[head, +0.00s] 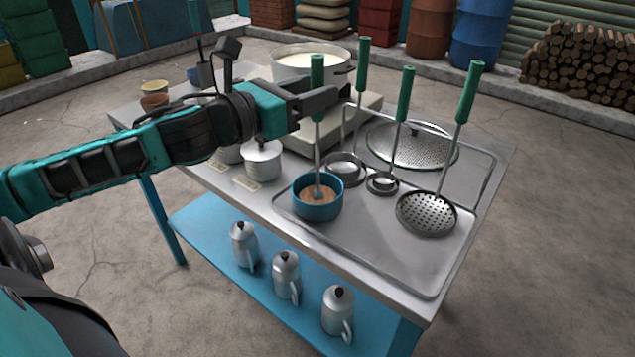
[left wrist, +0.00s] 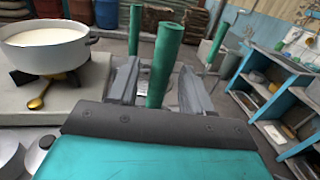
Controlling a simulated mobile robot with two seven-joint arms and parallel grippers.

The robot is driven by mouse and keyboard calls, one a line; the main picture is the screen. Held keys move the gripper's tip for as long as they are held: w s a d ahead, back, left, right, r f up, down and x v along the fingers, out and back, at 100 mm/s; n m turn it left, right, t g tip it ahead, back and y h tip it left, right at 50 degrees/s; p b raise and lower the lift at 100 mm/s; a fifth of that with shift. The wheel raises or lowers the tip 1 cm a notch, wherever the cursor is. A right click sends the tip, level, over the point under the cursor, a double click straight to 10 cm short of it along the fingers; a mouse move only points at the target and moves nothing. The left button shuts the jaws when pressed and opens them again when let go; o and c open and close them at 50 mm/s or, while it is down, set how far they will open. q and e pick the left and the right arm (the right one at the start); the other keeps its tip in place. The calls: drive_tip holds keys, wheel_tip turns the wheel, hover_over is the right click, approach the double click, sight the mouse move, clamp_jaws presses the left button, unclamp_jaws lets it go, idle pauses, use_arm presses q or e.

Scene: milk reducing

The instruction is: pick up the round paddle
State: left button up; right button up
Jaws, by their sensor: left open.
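A green-handled tool (head: 317,72) stands nearly upright in a small blue pot (head: 317,205) with brown contents. Its lower end is hidden in the pot, so I cannot tell whether its head is a round paddle. My left gripper (head: 333,103) is open, with its fingers on either side of this handle. In the left wrist view, the green handle (left wrist: 166,55) stands between the two spread fingers (left wrist: 158,78), close to the palm. I cannot tell whether either finger touches it. My right gripper is not in view.
A pot of milk (head: 309,66) stands behind my gripper. A lidded pot (head: 262,160) is to the left. The tray's front (head: 385,265) is clear.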

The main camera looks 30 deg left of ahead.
use_arm(q)
drive_tip(key=shift+w+d, duration=0.2)
drive_tip(key=shift+w, duration=0.5)
drive_tip(key=c, duration=0.9)
drive_tip(key=shift+r, duration=0.1)
clamp_jaws()
